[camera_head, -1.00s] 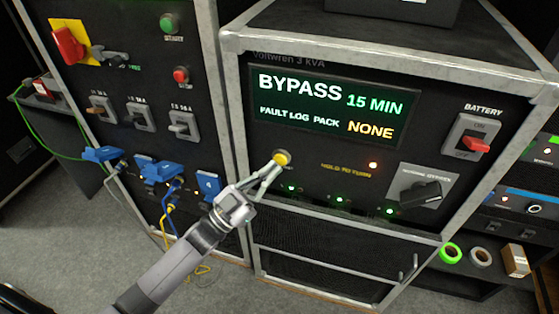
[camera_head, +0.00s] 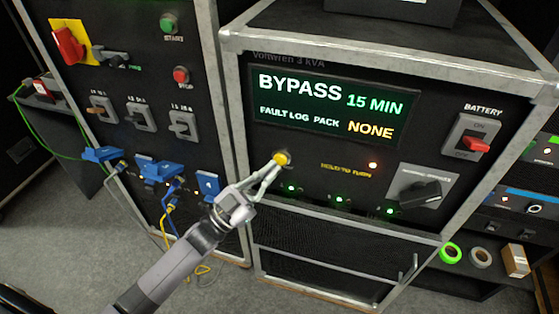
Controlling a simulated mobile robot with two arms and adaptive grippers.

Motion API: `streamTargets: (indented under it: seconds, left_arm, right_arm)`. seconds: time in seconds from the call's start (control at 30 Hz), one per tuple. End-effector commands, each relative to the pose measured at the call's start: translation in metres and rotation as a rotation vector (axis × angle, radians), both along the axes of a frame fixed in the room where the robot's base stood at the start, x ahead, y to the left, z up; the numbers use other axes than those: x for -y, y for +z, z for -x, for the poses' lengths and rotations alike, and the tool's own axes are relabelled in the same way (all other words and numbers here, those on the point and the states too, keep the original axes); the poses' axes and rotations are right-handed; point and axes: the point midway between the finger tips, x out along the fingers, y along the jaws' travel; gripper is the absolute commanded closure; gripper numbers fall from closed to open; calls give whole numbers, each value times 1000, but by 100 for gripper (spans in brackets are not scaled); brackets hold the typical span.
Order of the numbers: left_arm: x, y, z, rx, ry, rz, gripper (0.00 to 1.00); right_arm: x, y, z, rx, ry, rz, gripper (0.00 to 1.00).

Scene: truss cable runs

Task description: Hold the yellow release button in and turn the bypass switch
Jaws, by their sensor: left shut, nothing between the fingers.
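The yellow release button (camera_head: 282,158) is on the front panel of the rack unit, left of the "HOLD TO TURN" lettering. My left gripper (camera_head: 274,168) is shut and empty, its fingertips at the button's lower left edge. I cannot tell how far the button is pressed in. The black bypass switch (camera_head: 421,194) is a rotary handle on a grey plate at the lower right of the panel, its handle lying nearly level. The display (camera_head: 333,106) reads "BYPASS 15 MIN" and "FAULT LOG PACK NONE". My right gripper is not in view.
A battery rocker switch (camera_head: 472,140) is above and right of the bypass switch. On the left rack are a red rotary switch (camera_head: 68,44), a green start button (camera_head: 169,24), breakers and blue plugs (camera_head: 207,185). Tape rolls (camera_head: 450,253) lie at lower right.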

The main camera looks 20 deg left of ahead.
Motion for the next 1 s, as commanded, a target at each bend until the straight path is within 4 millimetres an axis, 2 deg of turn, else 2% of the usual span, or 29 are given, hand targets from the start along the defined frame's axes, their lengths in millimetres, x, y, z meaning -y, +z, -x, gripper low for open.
streamTargets:
  seconds: [1.0]
  left_arm:
    - [0, 0, -10, 0, 0, 0, 100]
  right_arm:
    - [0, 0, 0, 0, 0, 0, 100]
